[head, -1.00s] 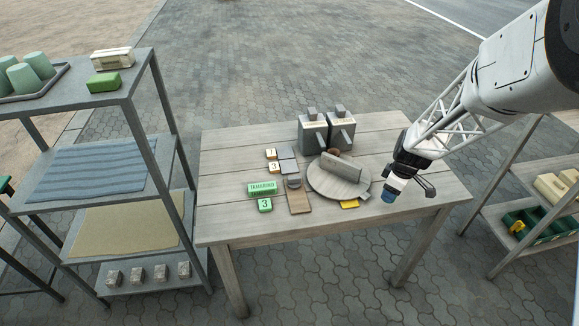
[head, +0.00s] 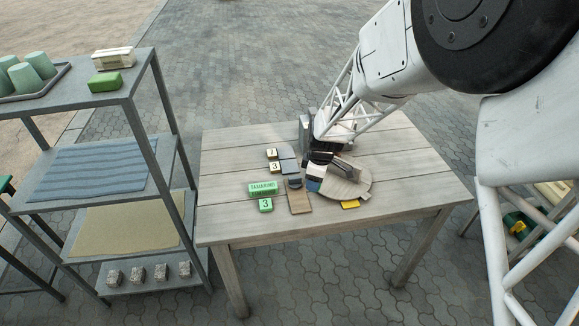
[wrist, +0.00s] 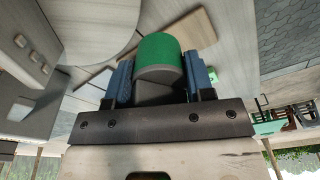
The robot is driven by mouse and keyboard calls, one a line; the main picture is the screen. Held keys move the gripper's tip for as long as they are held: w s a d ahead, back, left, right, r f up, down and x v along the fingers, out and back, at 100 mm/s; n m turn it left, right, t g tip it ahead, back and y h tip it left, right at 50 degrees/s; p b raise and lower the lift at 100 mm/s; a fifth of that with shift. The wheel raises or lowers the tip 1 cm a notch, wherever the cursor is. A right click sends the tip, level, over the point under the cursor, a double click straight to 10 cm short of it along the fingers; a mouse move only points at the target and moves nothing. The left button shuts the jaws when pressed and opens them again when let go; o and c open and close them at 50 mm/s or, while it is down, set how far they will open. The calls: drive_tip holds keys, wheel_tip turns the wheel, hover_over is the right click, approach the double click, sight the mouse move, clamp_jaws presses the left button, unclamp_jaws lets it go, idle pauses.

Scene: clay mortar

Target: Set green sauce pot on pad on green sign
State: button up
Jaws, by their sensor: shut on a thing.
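My gripper (wrist: 158,85) is shut on the green pot (wrist: 160,52), which sits between its blue finger pads in the wrist view. In the head view my gripper (head: 314,183) hangs over the left side of the round board (head: 357,190); I cannot make out the pot there. The green sign (head: 262,189), lettered TAMARIND, lies on the table to the left, with a green tile marked 3 (head: 265,205) in front of it. A brown pad (head: 300,203) lies right of the sign, and a dark grey pad (head: 287,155) lies behind it.
A small grey block (head: 294,184) stands on the brown pad's back end. Two pale tiles (head: 273,166) lie behind the sign, and a yellow tile (head: 350,204) lies in front of the board. Grey boxes (head: 304,128) at the back are mostly hidden by my arm. The table's right side is clear.

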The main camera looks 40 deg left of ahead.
drive_tip(key=shift+n, duration=0.4)
drive_tip(key=shift+s+a+r, duration=0.1)
drive_tip(key=shift+s+a, duration=0.6)
drive_tip(key=shift+a, duration=0.25)
drive_tip(key=shift+s+a+r, duration=0.1)
drive_tip(key=shift+s+a, duration=0.6)
drive_tip(key=shift+a, duration=0.25)
hover_over(288, 165)
drive_tip(key=shift+d+f, duration=0.3)
drive_tip(key=shift+f, duration=0.5)
drive_tip(key=shift+f, duration=0.15)
drive_tip(key=shift+f, duration=1.6)
drive_tip(key=shift+f, duration=0.15)
drive_tip(key=o, duration=1.2)
